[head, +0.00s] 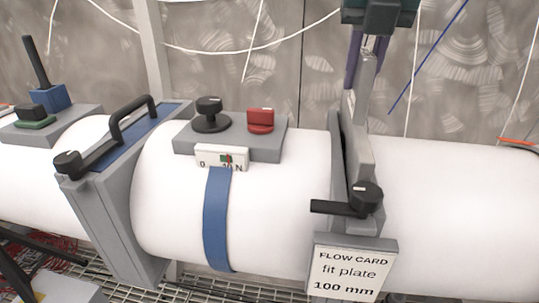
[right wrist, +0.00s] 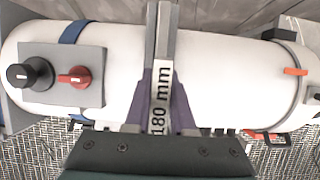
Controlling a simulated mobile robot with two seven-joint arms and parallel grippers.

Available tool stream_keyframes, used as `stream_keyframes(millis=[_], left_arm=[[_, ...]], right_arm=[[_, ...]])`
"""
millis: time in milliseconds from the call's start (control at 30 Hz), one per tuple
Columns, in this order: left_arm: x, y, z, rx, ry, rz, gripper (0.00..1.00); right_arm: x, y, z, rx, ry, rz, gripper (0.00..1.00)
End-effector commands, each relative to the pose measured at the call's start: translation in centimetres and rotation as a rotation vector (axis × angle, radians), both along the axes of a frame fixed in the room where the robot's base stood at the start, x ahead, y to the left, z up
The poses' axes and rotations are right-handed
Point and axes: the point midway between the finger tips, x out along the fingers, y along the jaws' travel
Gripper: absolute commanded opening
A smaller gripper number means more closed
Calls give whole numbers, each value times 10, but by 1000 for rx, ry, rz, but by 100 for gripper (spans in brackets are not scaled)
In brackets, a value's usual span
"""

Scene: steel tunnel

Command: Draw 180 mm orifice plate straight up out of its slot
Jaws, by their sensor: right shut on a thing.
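The 180 mm orifice plate (head: 364,95) is a grey upright plate at the slotted flange (head: 338,150) on the white pipe, right of centre in the head view. Its tab, printed "180 mm" (right wrist: 160,98), shows in the right wrist view. My right gripper (head: 359,66), with purple fingers, comes from above and is shut on this tab, one finger on each side. The plate's lower part is hidden by the flange and pipe, so how deep it sits cannot be told. My left gripper is not in view.
A black clamp knob (head: 364,196) and a flow card (head: 349,272) reading "fit plate 100 mm" are on the flange's front. A grey box with a black knob and red switch (head: 260,120) is left of it. A blue-topped handled flange (head: 130,130) stands farther left.

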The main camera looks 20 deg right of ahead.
Motion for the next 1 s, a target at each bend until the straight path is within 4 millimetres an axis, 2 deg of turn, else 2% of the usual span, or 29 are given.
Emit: stream_keyframes(millis=[33,100,567,1000], left_arm=[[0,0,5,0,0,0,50],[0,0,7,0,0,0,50],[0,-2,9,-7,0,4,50],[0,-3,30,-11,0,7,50]], right_arm=[[1,0,8,1,-4,0,0],[1,0,11,0,-4,1,0],[1,0,15,0,-4,1,0],[1,0,46,-1,-4,1,0]])
